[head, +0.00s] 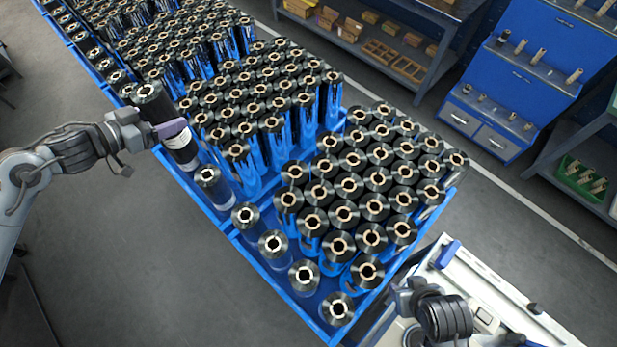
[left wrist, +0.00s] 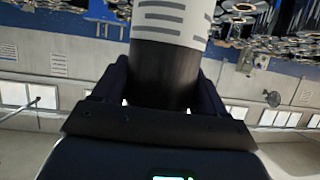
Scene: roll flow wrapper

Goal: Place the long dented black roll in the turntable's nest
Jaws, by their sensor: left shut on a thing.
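My left gripper (head: 168,128) is shut on a black roll (head: 180,150) at the left edge of the blue crate. The roll stands upright, with a white printed label around its lower part, and its top rises above the neighbouring rolls. In the left wrist view the fingers (left wrist: 165,100) clasp the black part of the roll (left wrist: 163,72) beside its white label (left wrist: 172,20). I cannot make out a dent. My right arm shows at the bottom right of the head view, but its fingertips cannot be made out. I cannot identify the turntable's nest.
Blue crates (head: 228,225) hold several rows of upright black rolls (head: 344,212). A white machine top (head: 500,310) lies at the bottom right. A shelf with boxes (head: 375,45) and a blue rack (head: 530,70) stand at the back. Grey floor is clear at the left.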

